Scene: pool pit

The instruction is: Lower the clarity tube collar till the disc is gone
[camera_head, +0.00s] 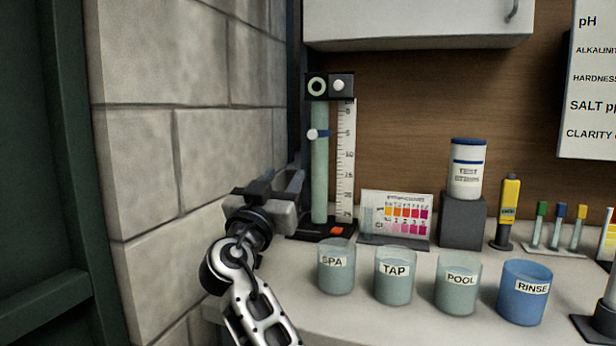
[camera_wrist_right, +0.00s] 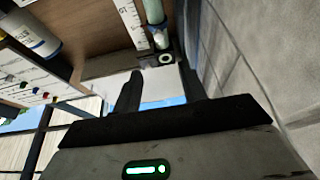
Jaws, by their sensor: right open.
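The clarity tube (camera_head: 319,180) is a tall pale green cylinder on a black base, beside a white numbered scale (camera_head: 346,160). Its blue collar (camera_head: 322,133) with a white knob sits on the upper part of the tube. A black head on top carries a pale green ring (camera_head: 317,86) and a white round spot. I cannot tell the state of the disc. My right gripper (camera_head: 280,183) is open and empty, left of the tube and lower than the collar. In the wrist view, the open fingers (camera_wrist_right: 160,88) point toward the tube (camera_wrist_right: 154,10). My left gripper is not in view.
Cups labelled SPA (camera_head: 336,275), TAP (camera_head: 394,282), POOL (camera_head: 457,290) and RINSE (camera_head: 525,300) stand in front on the counter. A colour chart (camera_head: 395,215) stands right of the tube. A block wall (camera_head: 190,150) is close on the left; a white cabinet (camera_head: 420,22) hangs above.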

